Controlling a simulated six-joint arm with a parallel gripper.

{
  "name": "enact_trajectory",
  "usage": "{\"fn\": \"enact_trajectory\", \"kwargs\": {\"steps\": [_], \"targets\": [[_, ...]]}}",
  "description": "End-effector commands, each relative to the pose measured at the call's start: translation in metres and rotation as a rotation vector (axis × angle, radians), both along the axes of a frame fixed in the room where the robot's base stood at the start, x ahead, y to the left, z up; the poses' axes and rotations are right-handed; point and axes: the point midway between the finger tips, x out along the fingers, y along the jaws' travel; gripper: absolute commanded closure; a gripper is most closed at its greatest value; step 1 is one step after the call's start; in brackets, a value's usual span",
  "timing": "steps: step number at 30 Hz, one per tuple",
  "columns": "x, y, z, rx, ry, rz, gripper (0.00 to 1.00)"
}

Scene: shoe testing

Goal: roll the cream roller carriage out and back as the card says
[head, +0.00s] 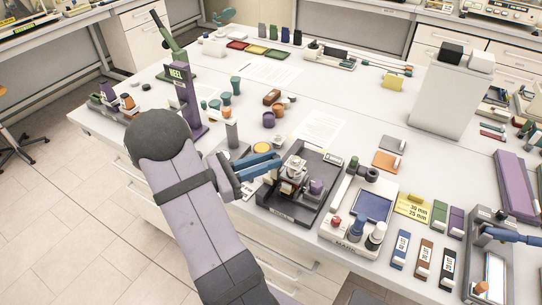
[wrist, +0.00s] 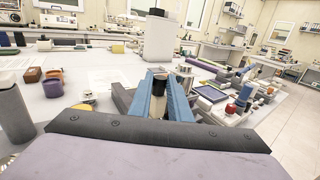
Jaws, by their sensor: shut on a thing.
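The cream roller carriage (head: 295,165) stands in the dark tray-like rig (head: 262,208) near the table's front edge in the head view. My gripper (head: 277,164) has blue fingers and reaches in from the left, shut on the carriage's upper part. In the wrist view my gripper (wrist: 158,82) has a dark-topped piece between its fingers; the rest of the carriage is hidden there. A yellow card (head: 411,207) lies to the right and reads 30 mm and 25 mm. The carriage's rollers are too small to make out.
A device with a blue screen (head: 372,205) stands just right of the rig. A purple post (head: 186,105) and a grey cylinder (head: 231,133) stand at the left. A white sheet (head: 320,130) lies behind the rig. A tall white block (head: 450,95) stands at the back right.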

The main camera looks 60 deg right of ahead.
Motion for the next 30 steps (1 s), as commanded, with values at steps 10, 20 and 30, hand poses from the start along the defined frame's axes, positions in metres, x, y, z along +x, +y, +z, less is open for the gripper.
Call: {"fn": "enact_trajectory", "kwargs": {"steps": [10,20,30], "targets": [[0.000,0.002,-0.002,0.006,0.000,-0.002,0.75],[0.002,0.003,-0.002,0.003,-0.001,-0.001,0.75],[0.024,0.037,-0.003,0.002,-0.002,0.002,0.75]]}}
